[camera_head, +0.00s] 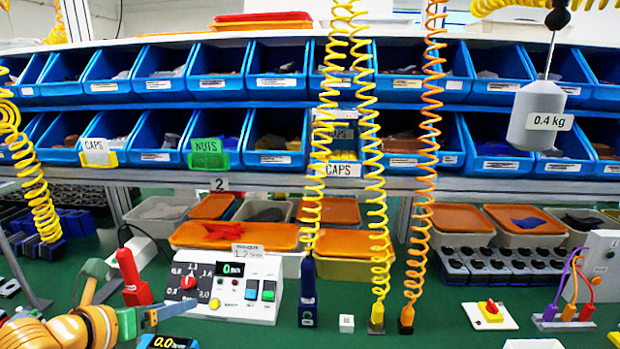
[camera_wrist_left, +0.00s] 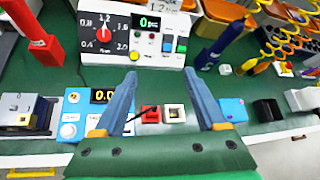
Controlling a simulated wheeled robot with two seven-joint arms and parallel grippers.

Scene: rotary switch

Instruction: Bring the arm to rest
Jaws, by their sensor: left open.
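The white control box (camera_head: 225,291) stands on the green bench, with a black dial panel, a red rotary knob (camera_head: 188,281), a small display reading 0 and several buttons. The knob also shows in the left wrist view (camera_wrist_left: 103,31), beyond the fingers and apart from them. My left gripper (camera_head: 172,310) is low at the front left in the head view, in front of the box. In the left wrist view its two blue fingers (camera_wrist_left: 160,76) are spread wide with nothing between them. My right gripper is in neither view.
A red post (camera_head: 133,280) stands left of the box and a dark blue post (camera_head: 308,294) right of it. A scale with a display (camera_head: 168,342) sits below the gripper. Coiled yellow and orange hoses (camera_head: 420,170) hang at centre. Blue bins (camera_head: 218,72) line the back.

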